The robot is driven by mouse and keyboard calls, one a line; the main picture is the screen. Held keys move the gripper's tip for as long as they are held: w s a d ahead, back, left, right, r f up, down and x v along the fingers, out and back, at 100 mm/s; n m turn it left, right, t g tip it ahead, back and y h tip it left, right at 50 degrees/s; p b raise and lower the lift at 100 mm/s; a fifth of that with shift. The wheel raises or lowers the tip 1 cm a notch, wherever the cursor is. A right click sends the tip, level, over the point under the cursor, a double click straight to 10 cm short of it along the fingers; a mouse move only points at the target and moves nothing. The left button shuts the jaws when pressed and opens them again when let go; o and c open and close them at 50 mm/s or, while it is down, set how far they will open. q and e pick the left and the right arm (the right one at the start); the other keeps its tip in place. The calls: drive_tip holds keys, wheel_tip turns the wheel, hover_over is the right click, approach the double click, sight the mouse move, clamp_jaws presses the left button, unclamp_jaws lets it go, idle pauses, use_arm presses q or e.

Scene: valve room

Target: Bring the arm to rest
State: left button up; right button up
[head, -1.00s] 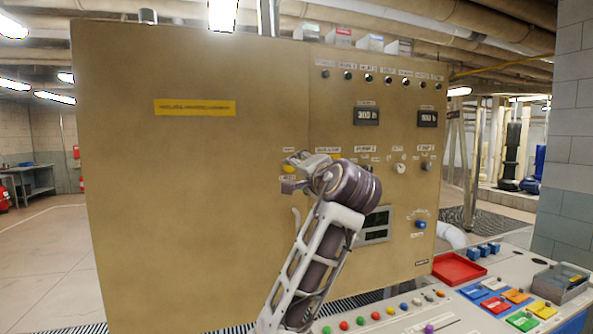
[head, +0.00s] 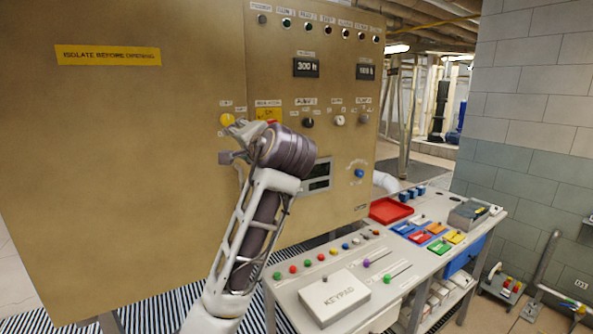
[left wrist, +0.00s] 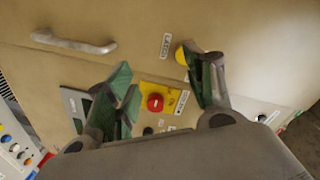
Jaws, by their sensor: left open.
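My left arm reaches up from the bottom of the head view. Its gripper (head: 233,141) is in front of the tan control panel (head: 150,130), near a yellow knob (head: 227,119). In the left wrist view the two fingers of the gripper (left wrist: 165,92) are spread apart with nothing between them. A red knob on a yellow plate (left wrist: 155,103) shows behind the gap, and the yellow knob (left wrist: 181,55) is beside the right finger. I cannot tell whether that finger touches it. My right gripper is not in view.
A handle (left wrist: 74,43) sticks out of the panel in the left wrist view. A block wall (head: 540,130) closes the right side.

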use_arm(q)
drive_tip(key=s+a+f+g+h, duration=0.2)
drive_tip(key=f, duration=1)
drive_tip(key=s+a+f+n+g+h, duration=0.1)
drive_tip(key=s+f+h, duration=0.1)
drive_tip(key=f, duration=1)
drive_tip(key=s+a+f+g+h, duration=0.2)
drive_tip(key=f, duration=1)
drive_tip(key=s+a+f+n+g+h, duration=0.1)
drive_tip(key=s+f+g+h, duration=0.15)
drive_tip(key=s+f, duration=0.95)
drive_tip(key=s+a+f+n+g+h, duration=0.1)
drive_tip(key=s+f+n+g, duration=0.15)
drive_tip(key=s+f, duration=0.95)
drive_tip(key=s+f+g, duration=0.1)
drive_tip(key=s+f, duration=0.2)
drive_tip(key=f, duration=1.2)
drive_tip(key=s+f+g, duration=0.1)
drive_tip(key=s+f, duration=0.1)
drive_tip(key=f, duration=1.3)
drive_tip(key=s+a+f, duration=0.2)
drive_tip(key=s+f, duration=0.8)
drive_tip(key=s, duration=0.1)
drive_tip(key=s+a+f+m+g, duration=0.1)
drive_tip(key=s+a+f, duration=0.1)
drive_tip(key=s+f, duration=0.8)
drive_tip(key=shift+s, duration=0.75)
